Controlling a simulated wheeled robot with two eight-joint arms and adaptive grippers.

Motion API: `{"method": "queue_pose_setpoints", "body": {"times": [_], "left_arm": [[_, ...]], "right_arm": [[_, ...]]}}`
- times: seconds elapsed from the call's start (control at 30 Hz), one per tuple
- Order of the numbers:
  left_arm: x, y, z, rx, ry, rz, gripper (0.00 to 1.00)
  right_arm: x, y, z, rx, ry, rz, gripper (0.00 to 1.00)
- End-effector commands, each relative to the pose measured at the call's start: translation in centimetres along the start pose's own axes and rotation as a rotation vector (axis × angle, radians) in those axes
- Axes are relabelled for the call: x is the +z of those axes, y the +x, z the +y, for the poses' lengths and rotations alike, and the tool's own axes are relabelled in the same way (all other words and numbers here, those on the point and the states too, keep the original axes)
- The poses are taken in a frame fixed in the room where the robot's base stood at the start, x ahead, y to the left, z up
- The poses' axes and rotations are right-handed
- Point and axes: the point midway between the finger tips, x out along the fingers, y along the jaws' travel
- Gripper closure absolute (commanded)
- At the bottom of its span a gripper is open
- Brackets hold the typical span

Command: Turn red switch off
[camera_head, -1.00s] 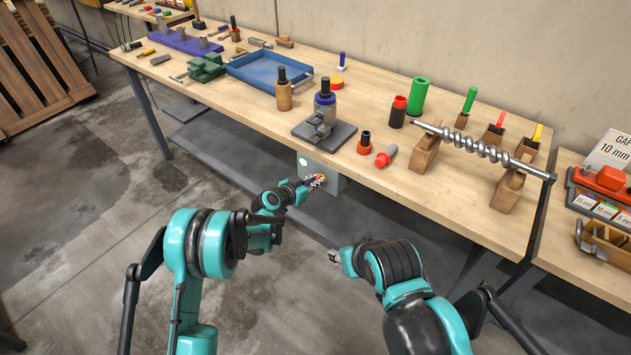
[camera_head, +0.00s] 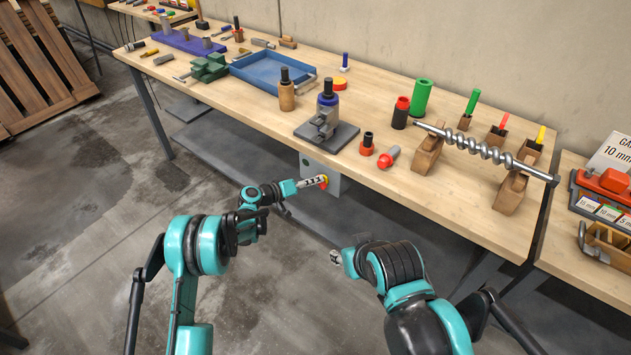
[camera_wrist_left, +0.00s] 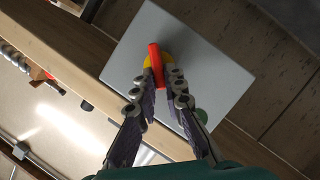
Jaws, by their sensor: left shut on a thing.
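The red switch (camera_wrist_left: 155,62) is a red bar-shaped knob on a yellow round base, on the face of a grey box (camera_wrist_left: 206,78). The box hangs under the bench's front edge, and it also shows in the head view (camera_head: 337,184). My left gripper (camera_wrist_left: 158,80) is shut on the red knob, one finger on each side; it also shows in the head view (camera_head: 319,181). A dark green round lamp (camera_wrist_left: 201,115) sits on the box face and looks unlit. My right gripper (camera_head: 337,257) hangs clear of the bench; its jaws are too small to read.
The wooden bench (camera_head: 260,127) stands above the box. On it are a blue tray (camera_head: 272,73), a grey clamp stand (camera_head: 325,130), a red-tipped plug (camera_head: 387,158) and a metal auger (camera_head: 485,150) on wooden blocks. The floor in front is clear.

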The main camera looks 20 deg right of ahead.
Motion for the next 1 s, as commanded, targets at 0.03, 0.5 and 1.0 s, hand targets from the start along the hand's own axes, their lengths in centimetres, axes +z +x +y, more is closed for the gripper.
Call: {"method": "queue_pose_setpoints", "body": {"times": [0.03,0.5,1.0], "left_arm": [[0.1,0.0,-0.3,0.016,-0.041,-0.001,1.00],[0.3,0.1,-1.1,0.182,-0.440,-0.001,1.00],[0.5,0.2,-1.4,0.285,-0.690,0.000,1.00]], "right_arm": [[0.0,0.0,0.0,0.000,0.000,0.000,0.60],[0.0,0.0,0.0,0.000,0.000,0.000,0.60],[0.0,0.0,0.0,0.000,0.000,0.000,0.60]]}}
